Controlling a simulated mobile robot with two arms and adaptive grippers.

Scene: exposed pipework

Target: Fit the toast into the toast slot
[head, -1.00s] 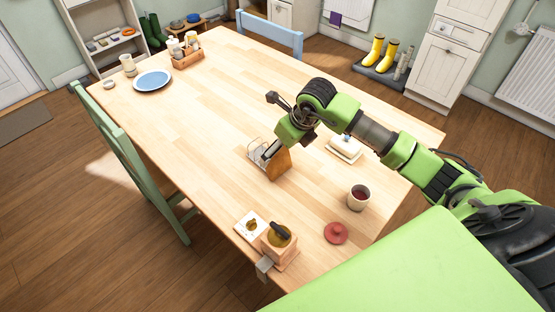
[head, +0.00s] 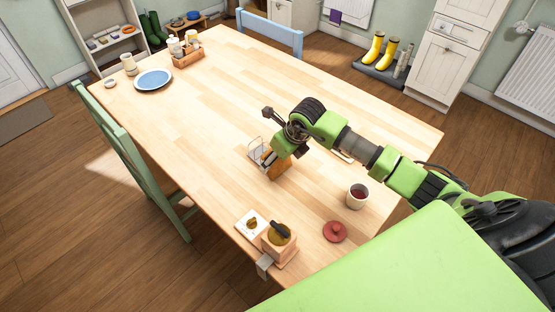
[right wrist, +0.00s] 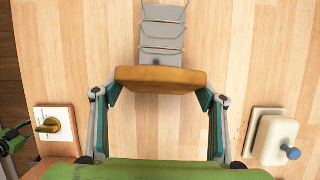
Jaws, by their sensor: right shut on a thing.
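The toast (right wrist: 160,79) is a brown slice held between the two fingers of my right gripper (right wrist: 160,96) in the right wrist view. The toast rack (right wrist: 163,38), a grey base with thin wire loops, lies just beyond it, and the slice covers its near end. In the head view my right gripper (head: 279,158) is over the near right side of the rack (head: 256,149), with the toast (head: 281,171) below it. I cannot tell whether the toast touches the rack.
A cup (head: 357,197) and a red lid (head: 335,232) stand to the right. A wooden block (head: 279,243) and a white plate with a brass piece (head: 245,230) sit at the near edge.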

